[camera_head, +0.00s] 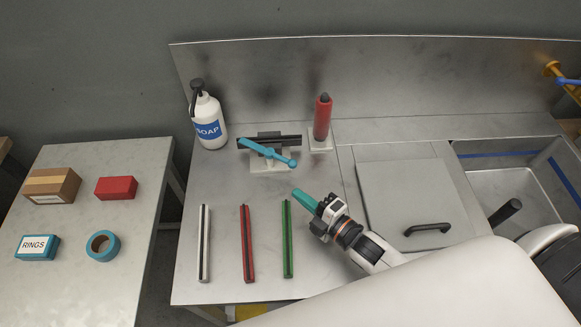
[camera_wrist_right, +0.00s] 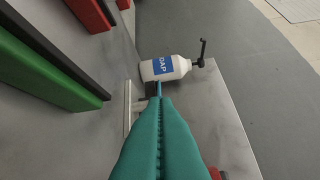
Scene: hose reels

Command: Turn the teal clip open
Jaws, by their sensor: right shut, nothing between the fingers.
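The teal clip (camera_head: 262,151) is a long thin lever lying slantwise across a dark bar on a pale base (camera_head: 270,167), at the back of the metal counter. Its rounded end is at the lower right. My right gripper (camera_head: 298,193) has teal fingers, pressed together and empty. It is in front of the clip and a little to the right, pointing up-left toward it, with a gap between them in the head view. In the right wrist view the shut fingers (camera_wrist_right: 160,105) hide most of the clip and its base. My left gripper is not in view.
A soap bottle (camera_head: 208,120) stands left of the clip and a red bottle (camera_head: 322,118) right of it. White, red and green bars (camera_head: 288,240) lie in front. A grey lid (camera_head: 410,195) and a sink (camera_head: 505,185) are to the right. A side table (camera_head: 75,270) holds boxes.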

